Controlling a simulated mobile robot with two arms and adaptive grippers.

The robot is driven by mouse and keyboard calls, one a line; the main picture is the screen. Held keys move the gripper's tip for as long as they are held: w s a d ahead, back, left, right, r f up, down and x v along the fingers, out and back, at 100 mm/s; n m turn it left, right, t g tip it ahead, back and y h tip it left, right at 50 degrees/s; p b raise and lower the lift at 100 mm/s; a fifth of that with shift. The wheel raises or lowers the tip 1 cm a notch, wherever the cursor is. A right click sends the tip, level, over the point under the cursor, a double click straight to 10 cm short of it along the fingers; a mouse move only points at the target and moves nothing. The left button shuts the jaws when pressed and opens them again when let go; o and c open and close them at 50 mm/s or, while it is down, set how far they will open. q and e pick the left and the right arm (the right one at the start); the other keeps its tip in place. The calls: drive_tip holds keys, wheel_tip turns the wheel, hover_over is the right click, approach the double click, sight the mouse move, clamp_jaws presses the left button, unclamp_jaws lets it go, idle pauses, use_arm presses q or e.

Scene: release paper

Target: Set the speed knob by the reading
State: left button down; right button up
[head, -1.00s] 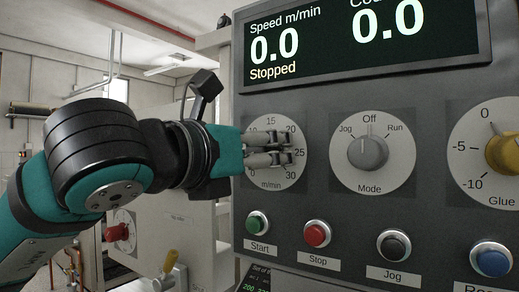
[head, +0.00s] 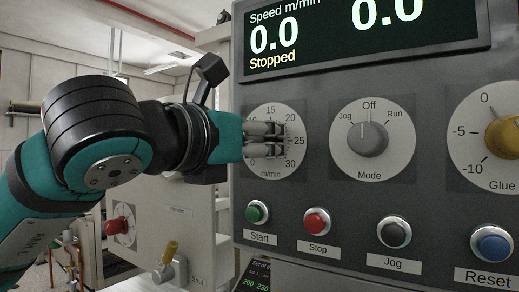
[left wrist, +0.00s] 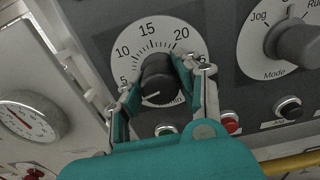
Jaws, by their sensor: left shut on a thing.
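The speed knob (left wrist: 158,77) is dark with a white pointer line, seen in the left wrist view. The pointer slants toward the dial's lower left; the number it meets is hidden. My left gripper (head: 282,138) is shut on the knob, one finger on each side. In the head view the fingers hide the knob and part of the speed dial (head: 272,112), marked m/min. The display (head: 330,40) reads Speed m/min 0.0 and Stopped. A second value of 0.0 stands beside it. My right gripper is not in view.
Right of the speed dial is the grey mode knob (head: 368,140), its pointer at Off, then the yellow glue knob (head: 503,137). Below are the Start (head: 257,212), Stop (head: 317,221), Jog (head: 394,231) and Reset (head: 491,244) buttons. A small lit screen (head: 262,275) sits lower down.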

use_arm(q)
drive_tip(key=m+b, duration=0.2)
drive_tip(key=shift+f+m, duration=0.15)
drive_tip(key=shift+m, duration=0.15)
drive_tip(key=m+b, duration=0.1)
drive_tip(key=m, duration=0.1)
drive_tip(key=shift+m+b, duration=0.35)
drive_tip(key=shift+m, duration=0.05)
drive_tip(key=m+b, duration=0.1)
drive_tip(key=m, duration=0.2)
drive_tip(key=shift+m, duration=0.3)
drive_tip(key=m, duration=0.3)
drive_tip(key=shift+m+b, duration=0.3)
drive_tip(key=m, duration=0.3)
drive_tip(key=shift+m, duration=0.3)
drive_tip(key=m, duration=0.4)
drive_tip(key=shift+r+m, duration=0.2)
drive_tip(key=shift+m, duration=0.1)
drive_tip(key=m+p, duration=0.1)
drive_tip(key=m, duration=0.3)
drive_tip(key=shift+f+m+p, duration=0.15)
drive_tip(key=shift+m+p, duration=0.4)
drive_tip(key=shift+m, duration=1.55)
